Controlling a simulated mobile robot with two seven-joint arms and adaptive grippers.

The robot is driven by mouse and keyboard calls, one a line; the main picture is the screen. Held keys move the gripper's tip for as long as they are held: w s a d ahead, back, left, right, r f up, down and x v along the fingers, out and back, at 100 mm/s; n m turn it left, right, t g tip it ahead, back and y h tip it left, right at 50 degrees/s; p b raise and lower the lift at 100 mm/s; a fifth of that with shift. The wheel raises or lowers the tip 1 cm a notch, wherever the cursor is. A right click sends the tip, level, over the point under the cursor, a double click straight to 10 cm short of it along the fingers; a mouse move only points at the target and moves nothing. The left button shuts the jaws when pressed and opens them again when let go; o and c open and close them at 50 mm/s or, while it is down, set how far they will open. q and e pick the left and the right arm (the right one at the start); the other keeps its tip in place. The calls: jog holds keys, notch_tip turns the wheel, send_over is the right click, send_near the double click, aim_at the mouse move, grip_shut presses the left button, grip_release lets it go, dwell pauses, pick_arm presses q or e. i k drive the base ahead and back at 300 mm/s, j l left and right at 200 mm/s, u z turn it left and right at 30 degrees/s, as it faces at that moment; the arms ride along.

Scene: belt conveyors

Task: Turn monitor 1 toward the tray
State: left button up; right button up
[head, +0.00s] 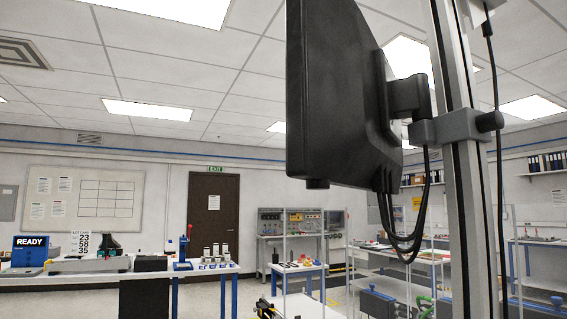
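A black monitor (335,100) is close in front of me in the upper middle of the head view. I see its back and side; its screen faces left and is hidden from me. A bracket joins it to a grey clamp (455,127) on an upright metal post (462,200). Black cables hang from its lower edge. I cannot read a number on it. No tray can be made out for certain. Neither of my grippers is in view.
A bench (150,272) at the left holds a blue READY display (30,250), a number board and a blue press. A wire-sided shelf stands in the middle distance. A brown door (213,215) and whiteboard (85,205) are on the far wall.

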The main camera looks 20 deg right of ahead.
aim_at(346, 105)
jog(key=k+z, duration=0.1)
jog(key=z, duration=0.9)
jog(key=k+l, duration=0.15)
jog(key=l+u, duration=0.05)
